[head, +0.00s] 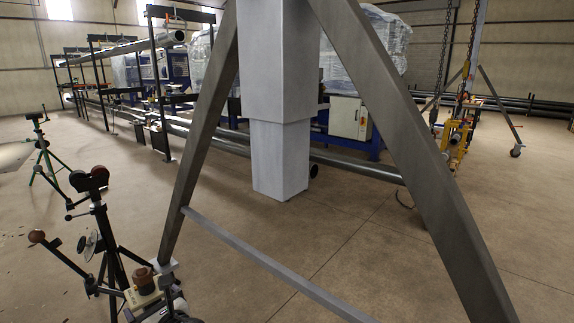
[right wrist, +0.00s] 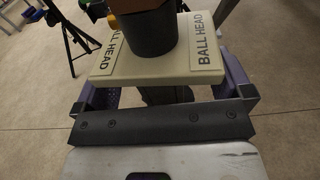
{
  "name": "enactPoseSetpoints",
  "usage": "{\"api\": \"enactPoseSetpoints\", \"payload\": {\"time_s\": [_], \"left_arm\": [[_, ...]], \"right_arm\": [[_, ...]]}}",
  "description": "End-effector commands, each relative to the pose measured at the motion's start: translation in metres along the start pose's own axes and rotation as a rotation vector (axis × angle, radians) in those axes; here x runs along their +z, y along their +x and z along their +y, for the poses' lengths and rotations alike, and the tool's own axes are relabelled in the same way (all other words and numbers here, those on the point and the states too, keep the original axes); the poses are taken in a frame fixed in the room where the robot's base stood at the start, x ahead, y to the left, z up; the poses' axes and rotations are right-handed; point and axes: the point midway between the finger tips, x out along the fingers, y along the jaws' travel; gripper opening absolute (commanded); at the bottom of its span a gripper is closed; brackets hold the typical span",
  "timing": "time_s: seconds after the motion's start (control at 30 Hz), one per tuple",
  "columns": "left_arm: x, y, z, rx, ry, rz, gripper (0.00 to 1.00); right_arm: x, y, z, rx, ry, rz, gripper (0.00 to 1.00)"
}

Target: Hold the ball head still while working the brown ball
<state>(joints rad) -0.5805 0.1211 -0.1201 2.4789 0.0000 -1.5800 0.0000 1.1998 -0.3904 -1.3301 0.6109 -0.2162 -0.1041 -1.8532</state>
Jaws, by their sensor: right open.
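The cream ball head plate (right wrist: 160,66), marked BALL HEAD, fills the upper middle of the right wrist view. A dark cylinder (right wrist: 152,32) with a brown top stands on it. In the head view the cream plate (head: 143,298) is at the lower left, under a brown knob (head: 148,274). A brown ball (head: 37,236) sits on an arm of the dark stand to its left. My right gripper (right wrist: 165,88) is open, its fingers on either side of the plate; contact is unclear. It shows partly in the head view (head: 158,310). My left gripper is not in view.
A dark stand (head: 100,205) with a reddish-topped head is left of the plate. A green tripod stand (head: 45,150) is farther back. A large grey A-frame (head: 205,130) crosses the head view. Pipe racks (head: 125,75) line the back. The floor at right is mostly clear.

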Motion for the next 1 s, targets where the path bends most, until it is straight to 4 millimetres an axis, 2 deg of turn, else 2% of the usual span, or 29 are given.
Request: {"api": "enactPoseSetpoints", "payload": {"time_s": [0.13,0.43,1.0], "left_arm": [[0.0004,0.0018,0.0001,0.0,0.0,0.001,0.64],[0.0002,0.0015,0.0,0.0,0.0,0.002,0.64],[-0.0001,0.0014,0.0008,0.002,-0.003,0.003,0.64]], "right_arm": [[-0.0005,0.0004,-0.0068,-0.01,0.001,0.0,0.98],[-0.0001,0.0004,-0.0074,-0.011,0.002,0.0,0.98],[0.0001,0.0005,-0.0068,-0.01,0.001,0.0,0.43]]}}
